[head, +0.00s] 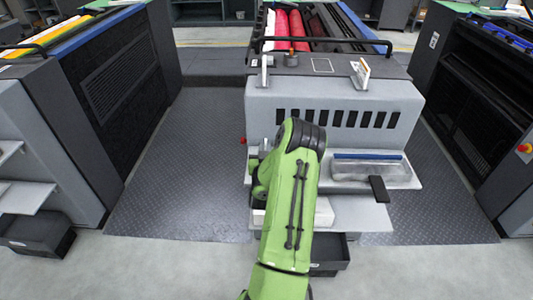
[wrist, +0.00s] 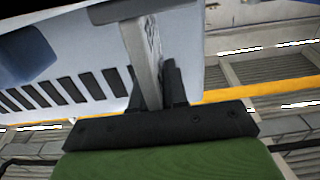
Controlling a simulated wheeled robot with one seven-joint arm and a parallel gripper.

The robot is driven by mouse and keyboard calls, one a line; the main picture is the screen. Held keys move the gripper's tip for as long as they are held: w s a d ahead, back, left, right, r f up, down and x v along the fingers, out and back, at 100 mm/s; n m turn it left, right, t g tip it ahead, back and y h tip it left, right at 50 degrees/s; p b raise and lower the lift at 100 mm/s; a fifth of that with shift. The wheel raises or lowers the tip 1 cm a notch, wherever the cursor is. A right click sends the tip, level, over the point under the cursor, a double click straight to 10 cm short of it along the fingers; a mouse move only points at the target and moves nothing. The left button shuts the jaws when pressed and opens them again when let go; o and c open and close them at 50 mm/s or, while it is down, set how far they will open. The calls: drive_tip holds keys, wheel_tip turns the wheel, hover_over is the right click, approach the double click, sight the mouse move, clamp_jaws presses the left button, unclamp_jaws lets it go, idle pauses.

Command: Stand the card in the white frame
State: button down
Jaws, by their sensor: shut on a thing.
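My gripper (wrist: 158,92) shows in the wrist view with its dark fingers shut on the card (wrist: 140,52). The card is a thin, pale grey upright piece with dark marks on its right face. Its far end reaches the top of the picture, by a dark grey edge. In the head view my arm hides the gripper, and I cannot make out the card there. A small white tilted piece (head: 362,72) stands on the right of the grey machine's top; it may be the white frame, but it is too small to tell.
The grey machine (head: 400,105) with a slotted front stands ahead. A clear tray with a blue edge (head: 368,157) sits on its right shelf, beside a black flat piece (head: 379,189). Another small white upright piece (head: 265,62) stands at its top left. Floor is free at both sides.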

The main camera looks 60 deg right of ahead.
drive_tip(key=shift+r, duration=0.1)
drive_tip(key=shift+f, duration=0.2)
drive_tip(key=c, duration=1.2)
unclamp_jaws()
drive_tip(key=shift+r, duration=0.1)
drive_tip(key=shift+o, duration=0.3)
drive_tip(key=shift+r, duration=0.25)
drive_tip(key=v, duration=1.2)
drive_tip(key=shift+p, duration=0.3)
